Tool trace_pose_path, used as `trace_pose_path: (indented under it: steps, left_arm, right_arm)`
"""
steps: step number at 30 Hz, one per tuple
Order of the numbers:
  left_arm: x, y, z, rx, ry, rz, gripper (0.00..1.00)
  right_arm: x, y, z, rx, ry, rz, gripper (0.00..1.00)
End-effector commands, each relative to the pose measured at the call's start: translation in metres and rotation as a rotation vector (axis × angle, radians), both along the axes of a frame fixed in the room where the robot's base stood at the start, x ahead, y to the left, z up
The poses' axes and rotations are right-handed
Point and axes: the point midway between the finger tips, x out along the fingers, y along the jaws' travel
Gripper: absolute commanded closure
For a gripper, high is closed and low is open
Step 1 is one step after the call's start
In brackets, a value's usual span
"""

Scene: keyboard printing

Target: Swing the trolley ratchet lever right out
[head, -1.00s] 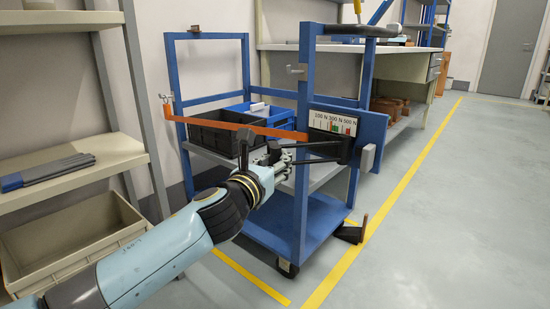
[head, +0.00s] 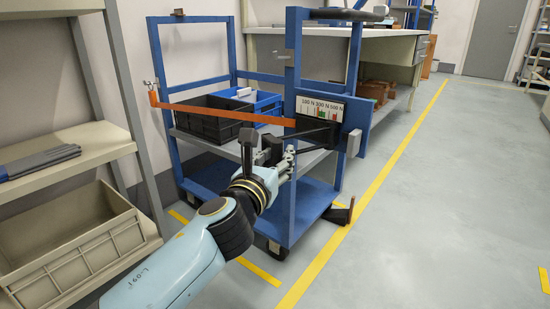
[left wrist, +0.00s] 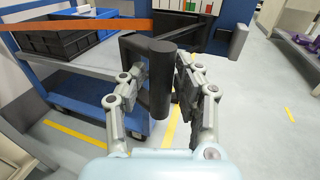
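The blue trolley (head: 297,205) stands ahead with an orange strap (head: 225,114) across its front. The strap runs to a black ratchet beside a force-scale plate (head: 320,109) on the right post. The black ratchet lever (head: 308,134) reaches out from there towards me and ends in an upright black handle (head: 249,150). My left gripper (head: 270,154) is at the handle. The fingers partly hide the lever. My right gripper is out of view.
A dark crate (head: 207,118) and a blue crate (head: 262,103) stand on the trolley. A shelf with a beige bin (head: 85,245) is close on the left. A workbench (head: 395,55) stands behind. The floor on the right is clear, with yellow lines.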

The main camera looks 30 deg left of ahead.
Motion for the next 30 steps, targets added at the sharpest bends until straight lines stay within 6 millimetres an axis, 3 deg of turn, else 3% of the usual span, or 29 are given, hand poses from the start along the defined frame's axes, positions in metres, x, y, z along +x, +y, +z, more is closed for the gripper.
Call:
trace_pose_path:
  steps: [7,15,19,30]
  left_arm:
    - [-0.015,-0.004,0.0,-0.001,0.0,-0.001,0.68]
    - [-0.078,-0.017,-0.001,-0.001,0.004,0.003,0.68]
    - [-0.098,-0.021,-0.001,0.0,0.004,0.003,0.68]
    - [-0.119,-0.026,0.0,0.0,0.001,0.003,0.68]
  right_arm:
    - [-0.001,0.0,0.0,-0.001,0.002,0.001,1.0]
    - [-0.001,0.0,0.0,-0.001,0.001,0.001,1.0]
    - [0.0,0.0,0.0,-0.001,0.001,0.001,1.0]
    - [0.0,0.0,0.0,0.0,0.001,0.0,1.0]
